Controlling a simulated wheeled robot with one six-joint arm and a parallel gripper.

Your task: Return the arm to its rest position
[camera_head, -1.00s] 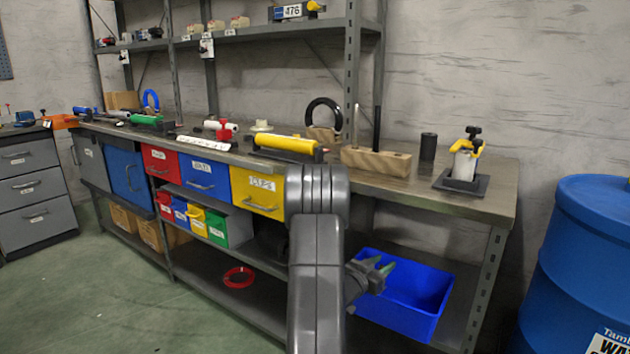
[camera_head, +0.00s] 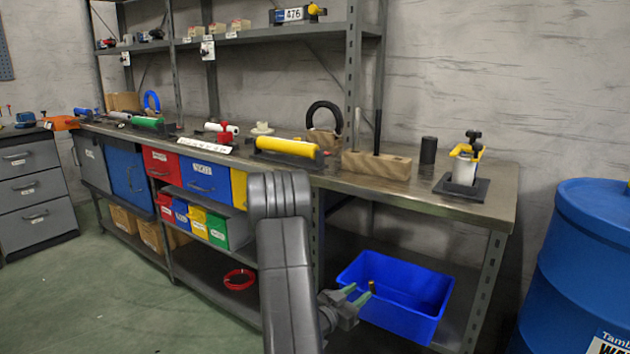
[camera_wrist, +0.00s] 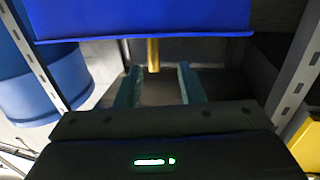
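My gripper (camera_head: 356,294) is in front of the left side of the blue bin (camera_head: 405,318) on the lower shelf. Its two green fingers stand apart with nothing between their tips. They also show in the wrist view (camera_wrist: 160,86), with a wide gap. A short brass-brown cylinder (camera_head: 372,286) stands just beyond the fingertips, at the bin's left end. In the wrist view the cylinder (camera_wrist: 153,56) shows against the bin's edge, beyond the gap. I cannot tell what its base rests on. My arm is bent, and its dark links cover part of the yellow drawer (camera_head: 239,189).
The workbench (camera_head: 487,205) is above and behind my gripper, with a yellow cylinder (camera_head: 285,146) and a wooden block (camera_head: 376,164) on it. A bench leg (camera_head: 487,285) stands right of the bin. A blue barrel (camera_head: 585,250) is at far right. Green floor (camera_head: 130,310) is open at left.

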